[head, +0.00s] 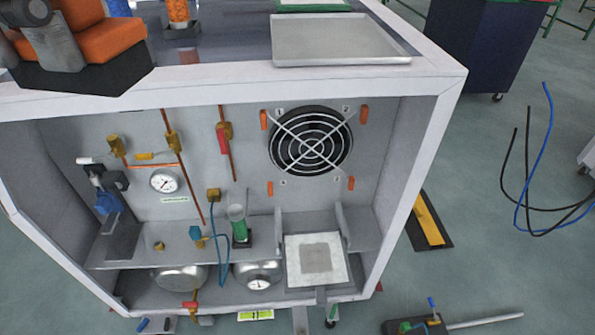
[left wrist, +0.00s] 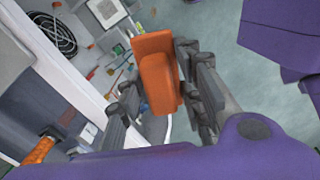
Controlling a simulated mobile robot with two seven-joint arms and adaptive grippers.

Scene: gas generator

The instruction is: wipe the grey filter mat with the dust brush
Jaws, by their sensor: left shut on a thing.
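The dust brush (head: 106,42) has an orange body with a dark underside, at the upper left of the head view over the cabinet's top edge. My left gripper (head: 62,38) is shut on it. The left wrist view shows the orange body (left wrist: 158,70) between the fingers; its bristles are hard to make out there. The grey filter mat (head: 316,258) is a small square on a pale square plate in the lower right of the open cabinet. The brush is apart from it, up and to the left. My right gripper is in neither view.
A shallow metal tray (head: 335,58) lies on the cabinet top. A round fan grille (head: 311,143) is on the back panel above the mat. Pipes, a gauge (head: 163,181) and a green-based beaker (head: 239,226) stand left of the mat. The white cabinet frame (head: 424,150) surrounds the opening.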

